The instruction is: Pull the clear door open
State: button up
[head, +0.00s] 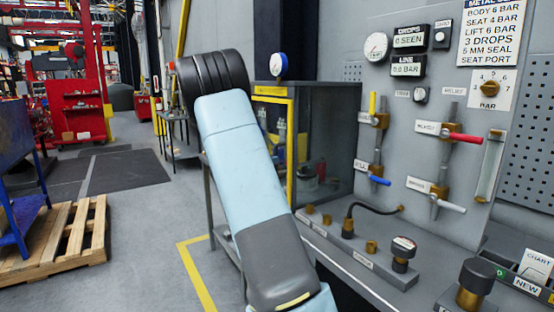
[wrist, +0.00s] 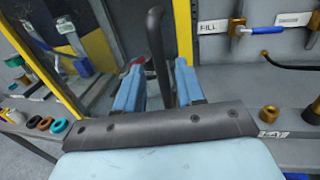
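The clear door (wrist: 120,25) is set in a yellow frame (wrist: 184,28) in the wrist view. A dark upright bar handle (wrist: 157,45) stands in front of it. My gripper (wrist: 158,85) has its two blue fingers apart, one on each side of the handle. A gap shows between the handle and each finger, so it does not look clamped. In the head view, the yellow-edged cabinet (head: 328,135) has clear panes, and my arm covers part of its front. My gripper is hidden there. I cannot tell whether the door is fully closed.
A grey valve panel (head: 340,205) with coloured levers and gauges stands right of the cabinet. Its ledge carries brass fittings (head: 372,247) and a black hose (head: 365,208). Coloured rings (wrist: 40,123) lie at left in the wrist view.

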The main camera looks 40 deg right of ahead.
jog(key=shift+w+d, duration=0.15)
jog(key=shift+d, duration=0.9)
jog(key=shift+w+d, duration=0.15)
jog(key=shift+d, duration=0.85)
grip_shut()
